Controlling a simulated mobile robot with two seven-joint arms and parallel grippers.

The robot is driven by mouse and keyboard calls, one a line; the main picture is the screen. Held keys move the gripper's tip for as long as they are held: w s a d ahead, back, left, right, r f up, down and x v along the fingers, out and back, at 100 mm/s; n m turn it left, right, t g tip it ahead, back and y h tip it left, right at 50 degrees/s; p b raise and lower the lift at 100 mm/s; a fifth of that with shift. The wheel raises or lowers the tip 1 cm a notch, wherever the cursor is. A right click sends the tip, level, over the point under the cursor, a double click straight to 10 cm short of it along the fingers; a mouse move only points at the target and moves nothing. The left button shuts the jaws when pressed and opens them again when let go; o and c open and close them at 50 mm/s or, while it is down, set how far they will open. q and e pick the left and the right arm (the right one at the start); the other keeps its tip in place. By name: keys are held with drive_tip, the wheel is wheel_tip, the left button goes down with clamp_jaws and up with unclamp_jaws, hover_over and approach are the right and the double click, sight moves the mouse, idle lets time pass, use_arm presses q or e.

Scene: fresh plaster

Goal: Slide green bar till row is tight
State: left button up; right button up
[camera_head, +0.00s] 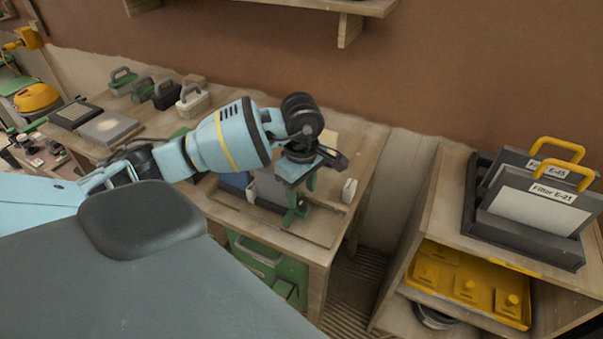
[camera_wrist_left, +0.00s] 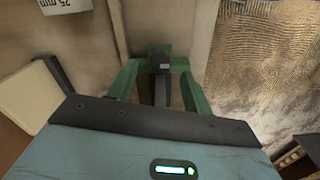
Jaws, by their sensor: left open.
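My left gripper (camera_head: 298,208) is open and points down over the front right part of the workbench. A blue block (camera_head: 238,181) and a grey block (camera_head: 270,188) stand in a shallow wooden tray (camera_head: 262,224), left of the gripper. My arm hides much of the row, so its gaps cannot be judged. My right gripper is out of view.
A small white block (camera_head: 349,190) stands right of the gripper. Several handled blocks, one white (camera_head: 193,100), stand at the bench's back left. A floor gap separates the bench from a right cabinet with filter boxes (camera_head: 535,200) and a yellow tray (camera_head: 467,285). A shelf hangs above.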

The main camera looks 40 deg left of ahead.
sight(301, 201)
use_arm(q)
drive_tip(key=shift+r, duration=2.8)
